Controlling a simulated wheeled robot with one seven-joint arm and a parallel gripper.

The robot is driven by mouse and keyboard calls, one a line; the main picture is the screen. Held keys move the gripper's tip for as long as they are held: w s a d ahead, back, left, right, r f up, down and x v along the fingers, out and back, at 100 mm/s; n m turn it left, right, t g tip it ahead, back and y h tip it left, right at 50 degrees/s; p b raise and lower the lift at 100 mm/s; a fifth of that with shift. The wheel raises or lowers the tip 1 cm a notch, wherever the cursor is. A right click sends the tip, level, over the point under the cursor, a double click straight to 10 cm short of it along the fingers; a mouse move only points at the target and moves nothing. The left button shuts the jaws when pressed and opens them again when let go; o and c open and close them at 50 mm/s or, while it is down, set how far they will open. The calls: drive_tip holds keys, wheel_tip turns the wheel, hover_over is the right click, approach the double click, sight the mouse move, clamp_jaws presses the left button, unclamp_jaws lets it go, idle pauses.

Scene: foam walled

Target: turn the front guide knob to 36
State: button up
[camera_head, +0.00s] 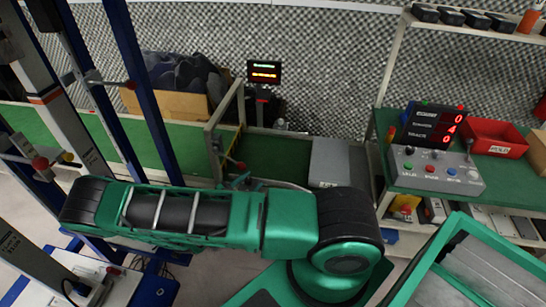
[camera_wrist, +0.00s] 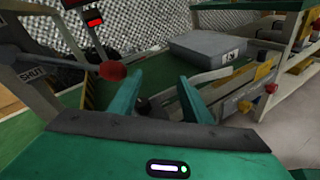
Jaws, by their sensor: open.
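A red round knob (camera_wrist: 112,70) sits on a frame to the left of the fingers. I cannot tell which is the front guide knob, and no scale reading is legible. In the head view my arm hides most of my gripper; a small red knob (camera_head: 240,165) shows near it.
A grey box (camera_head: 330,162) stands at the belt's right end. A control box (camera_head: 435,173) with buttons and a red-digit display (camera_head: 432,128) stands on a green table beside a red bin (camera_head: 493,138). Blue posts (camera_head: 145,90) and a frame (camera_head: 215,140) rise at the left.

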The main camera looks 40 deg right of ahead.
drive_tip(key=s+d+r+m+g+y, duration=0.1)
drive_tip(key=s+r+m+g+y, duration=0.3)
drive_tip(key=r+m, duration=0.3)
drive_tip(key=s+d+r+m+g+y, duration=0.2)
drive_tip(key=s+r+m+g+y, duration=0.2)
drive_tip(key=r, duration=0.8)
drive_tip(key=shift+s+d+r+m+y, duration=0.15)
drive_tip(key=shift+s+m+y, duration=0.15)
drive_tip(key=shift+s+m, duration=1.3)
drive_tip(key=shift+w+m, duration=0.4)
drive_tip(key=shift+w, duration=0.05)
